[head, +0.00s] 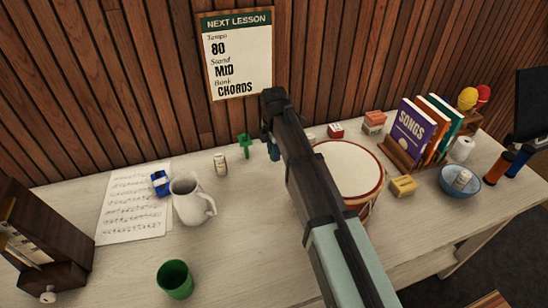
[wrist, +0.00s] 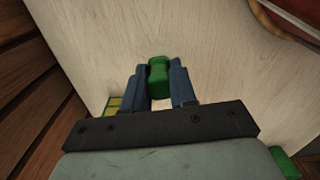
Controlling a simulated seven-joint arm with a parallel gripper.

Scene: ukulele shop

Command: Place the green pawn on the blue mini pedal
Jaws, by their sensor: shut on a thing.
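My gripper (wrist: 159,88) is shut on the green pawn (wrist: 158,75), which sits between the blue fingertips in the wrist view. In the head view my gripper (head: 273,152) is over the back of the table, left of the drum, and the pawn is hidden there. The blue mini pedal (head: 160,183) lies on the sheet music at the left, well away from my gripper. It is not in the wrist view.
A white pitcher (head: 190,200) stands right beside the pedal, on its right. A green cross-shaped thing (head: 245,145) and a small pale cylinder (head: 220,163) stand between pitcher and gripper. A drum (head: 350,167) is to the right, a green cup (head: 174,279) in front.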

